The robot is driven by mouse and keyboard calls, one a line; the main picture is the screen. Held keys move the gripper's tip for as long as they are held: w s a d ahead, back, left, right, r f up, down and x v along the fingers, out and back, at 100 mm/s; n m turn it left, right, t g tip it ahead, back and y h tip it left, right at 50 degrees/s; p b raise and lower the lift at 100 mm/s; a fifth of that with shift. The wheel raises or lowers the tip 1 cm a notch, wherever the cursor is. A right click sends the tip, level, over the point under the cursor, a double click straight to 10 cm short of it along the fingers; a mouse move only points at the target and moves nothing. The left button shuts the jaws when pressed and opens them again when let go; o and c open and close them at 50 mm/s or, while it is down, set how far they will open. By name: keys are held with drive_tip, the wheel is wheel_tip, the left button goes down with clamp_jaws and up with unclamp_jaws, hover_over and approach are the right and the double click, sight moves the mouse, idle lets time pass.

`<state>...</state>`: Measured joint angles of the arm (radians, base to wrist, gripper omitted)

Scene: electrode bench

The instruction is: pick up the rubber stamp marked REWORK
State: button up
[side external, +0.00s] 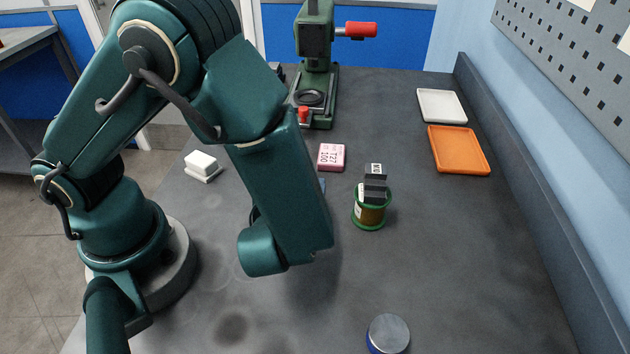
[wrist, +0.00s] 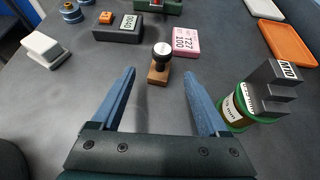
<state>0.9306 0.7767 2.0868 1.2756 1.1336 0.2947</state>
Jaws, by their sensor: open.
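The rubber stamp (wrist: 159,66) stands upright on the bench in the wrist view, with a black knob handle and a wooden base. A pale round label tops its knob, but I cannot read the marking. My gripper (wrist: 160,75) is open, its two blue fingers apart and nothing held. The stamp appears between the fingertips in that view, clear of both; how high the fingers are above it I cannot tell. In the side view my arm hides the stamp, and only a bit of a blue finger (side external: 322,185) shows.
A pink block (wrist: 186,42) stands just behind the stamp, a dark block (wrist: 119,31) behind-left. A green-rimmed container (side external: 370,218) with a dark stepped block (wrist: 275,88) is close on the right. A white block (side external: 202,166), orange tray (side external: 485,170) and blue-sided jar (side external: 388,333) stand farther off.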

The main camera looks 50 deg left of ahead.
drive_tip(key=shift+d+f, duration=0.1)
drive_tip(key=shift+f, duration=0.1)
drive_tip(key=shift+x, duration=2.4)
clamp_jaws()
